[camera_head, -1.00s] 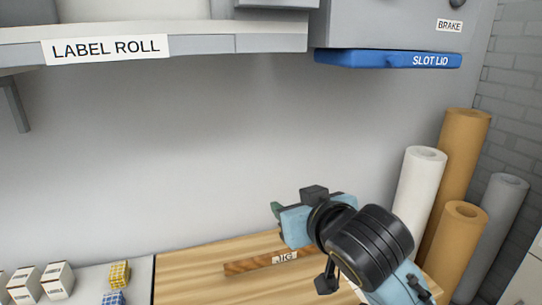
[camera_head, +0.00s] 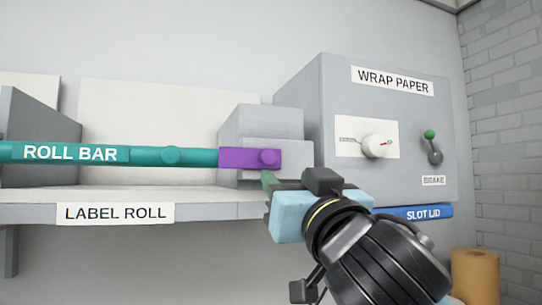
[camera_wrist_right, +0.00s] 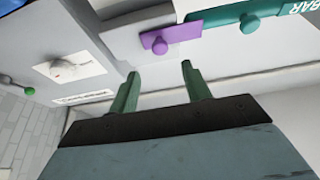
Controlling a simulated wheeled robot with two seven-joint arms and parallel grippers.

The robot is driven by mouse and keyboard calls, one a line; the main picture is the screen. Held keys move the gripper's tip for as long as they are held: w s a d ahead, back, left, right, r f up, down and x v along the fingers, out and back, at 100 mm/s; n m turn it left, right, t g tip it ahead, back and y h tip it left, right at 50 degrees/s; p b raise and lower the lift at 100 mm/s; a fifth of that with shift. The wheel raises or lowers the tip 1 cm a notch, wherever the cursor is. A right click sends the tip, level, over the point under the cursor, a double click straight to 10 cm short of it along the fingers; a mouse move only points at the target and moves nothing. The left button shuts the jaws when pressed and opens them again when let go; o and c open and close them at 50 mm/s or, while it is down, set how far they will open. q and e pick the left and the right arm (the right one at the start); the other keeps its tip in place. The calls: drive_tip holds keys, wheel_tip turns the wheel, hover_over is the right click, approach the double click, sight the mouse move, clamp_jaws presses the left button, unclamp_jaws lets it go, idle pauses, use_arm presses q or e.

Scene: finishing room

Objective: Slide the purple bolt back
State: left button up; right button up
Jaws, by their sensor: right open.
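The purple bolt (camera_head: 236,158) lies level at the right end of the teal roll bar (camera_head: 196,157), against a grey block, with a round purple knob at its right end. In the right wrist view the purple bolt (camera_wrist_right: 170,36) and its knob are beyond the fingertips. My right gripper (camera_head: 268,180) is just below the knob in the head view, apart from it as the wrist view shows. The wrist view shows the two green fingers of my right gripper (camera_wrist_right: 159,72) spread and empty. My left gripper is not in view.
The grey wrap paper box (camera_head: 335,110) stands to the right with a white dial (camera_head: 376,146) and a green-tipped brake lever (camera_head: 433,148). The label roll shelf (camera_head: 205,211) runs below the bar. A blue slot lid (camera_head: 422,213) is under the box.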

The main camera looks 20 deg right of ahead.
sight(269, 158)
drive_tip(key=p+x, duration=0.3)
drive_tip(key=x, duration=0.7)
drive_tip(key=shift+p, duration=0.3)
drive_tip(key=shift+s, duration=0.1)
clamp_jaws()
